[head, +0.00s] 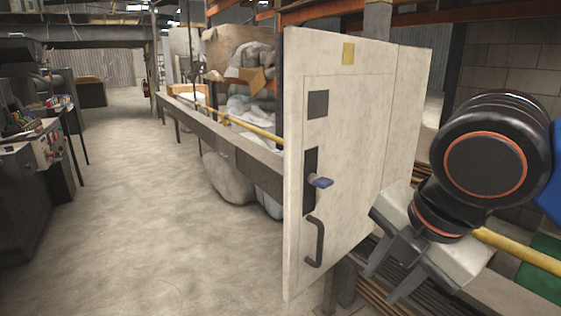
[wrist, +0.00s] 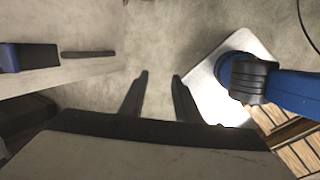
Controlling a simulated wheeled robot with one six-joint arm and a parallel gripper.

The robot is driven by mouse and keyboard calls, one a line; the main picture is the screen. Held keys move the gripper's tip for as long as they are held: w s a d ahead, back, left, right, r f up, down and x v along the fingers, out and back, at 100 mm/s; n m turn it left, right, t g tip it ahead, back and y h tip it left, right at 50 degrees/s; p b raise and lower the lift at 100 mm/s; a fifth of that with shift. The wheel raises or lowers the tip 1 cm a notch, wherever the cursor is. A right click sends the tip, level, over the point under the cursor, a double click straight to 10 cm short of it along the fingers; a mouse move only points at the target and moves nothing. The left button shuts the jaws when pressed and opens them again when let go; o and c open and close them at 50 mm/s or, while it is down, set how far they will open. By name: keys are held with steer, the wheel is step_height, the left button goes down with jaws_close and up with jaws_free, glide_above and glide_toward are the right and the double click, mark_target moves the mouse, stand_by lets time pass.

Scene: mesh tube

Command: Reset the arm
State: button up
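My gripper (head: 391,272) is at the right in the head view, beside the pale cabinet (head: 345,130) and in front of a wooden stack. Its two dark fingers stand apart with nothing between them, as the wrist view (wrist: 160,75) also shows. In the wrist view the lever (wrist: 12,58) and handle (wrist: 88,54) are at the upper left, apart from the fingers. My dark, orange-ringed arm joint is bent above the gripper.
A long grey beam (head: 235,147) with a yellow bar (head: 240,126) runs back from the cabinet, with pale sacks nearby. Dark machines (head: 25,170) stand at the left. The concrete floor (head: 130,200) between is clear. A block wall (head: 505,65) is at the right.

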steer(key=w+d+f+m, duration=0.1)
steer(key=d+f+m, duration=0.5)
steer(key=m, duration=0.6)
steer(key=w+d+f+m+h, duration=0.1)
steer(key=w+d+f+m, duration=0.1)
steer(key=d+f+m, duration=0.5)
steer(key=shift+f+m+t, duration=0.4)
steer(key=shift+f+m, duration=1.4)
steer(key=shift+m, duration=1.2)
steer(key=shift+a, duration=0.1)
